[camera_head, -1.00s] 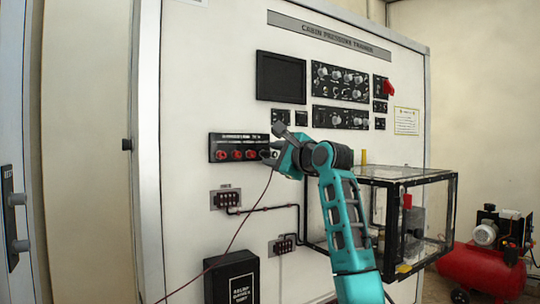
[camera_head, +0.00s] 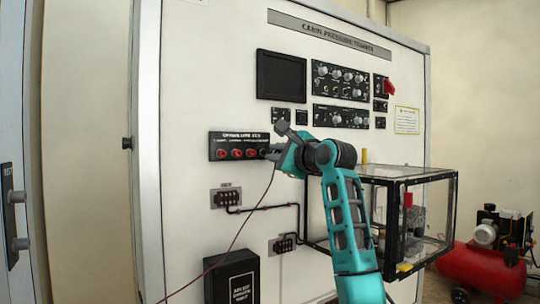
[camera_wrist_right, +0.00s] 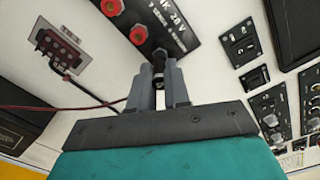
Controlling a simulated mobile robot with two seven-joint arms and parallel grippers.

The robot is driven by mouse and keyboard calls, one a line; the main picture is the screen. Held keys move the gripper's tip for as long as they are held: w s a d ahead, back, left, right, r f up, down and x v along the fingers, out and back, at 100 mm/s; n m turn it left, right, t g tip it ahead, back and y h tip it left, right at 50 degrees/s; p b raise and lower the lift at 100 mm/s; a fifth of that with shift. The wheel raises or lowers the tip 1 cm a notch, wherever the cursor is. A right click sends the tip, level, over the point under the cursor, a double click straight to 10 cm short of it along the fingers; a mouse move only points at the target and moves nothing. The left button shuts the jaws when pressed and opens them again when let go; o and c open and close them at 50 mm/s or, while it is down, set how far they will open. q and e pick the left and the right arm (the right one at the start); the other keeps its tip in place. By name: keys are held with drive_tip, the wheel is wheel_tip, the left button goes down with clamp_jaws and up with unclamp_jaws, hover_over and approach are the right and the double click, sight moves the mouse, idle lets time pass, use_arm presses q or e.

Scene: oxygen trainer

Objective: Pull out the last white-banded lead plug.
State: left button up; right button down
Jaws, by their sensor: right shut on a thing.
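My right gripper (camera_head: 271,152) is at the right end of the black socket strip (camera_head: 238,135) on the white panel. In the right wrist view its fingers (camera_wrist_right: 159,88) are shut on a dark lead plug (camera_wrist_right: 158,72). The plug points at the black socket (camera_wrist_right: 160,54) at the strip's end; I cannot tell whether its tip is inside. Its white band is not clear. A thin dark red lead (camera_head: 243,222) hangs from the gripper down to the lower left. Several red sockets (camera_head: 237,153) on the strip show beside the gripper. My left gripper is out of view.
Two small connector blocks (camera_head: 227,198) and (camera_head: 284,244) with a black cable sit below the strip. A black box (camera_head: 232,280) is lower down. A clear black-framed case (camera_head: 430,176) juts out right of my arm. A red compressor (camera_head: 480,267) stands at far right.

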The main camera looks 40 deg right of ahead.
drive_tip(key=shift+s+a+b, duration=0.2)
drive_tip(key=shift+s+b, duration=0.4)
drive_tip(key=shift+s, duration=1.5)
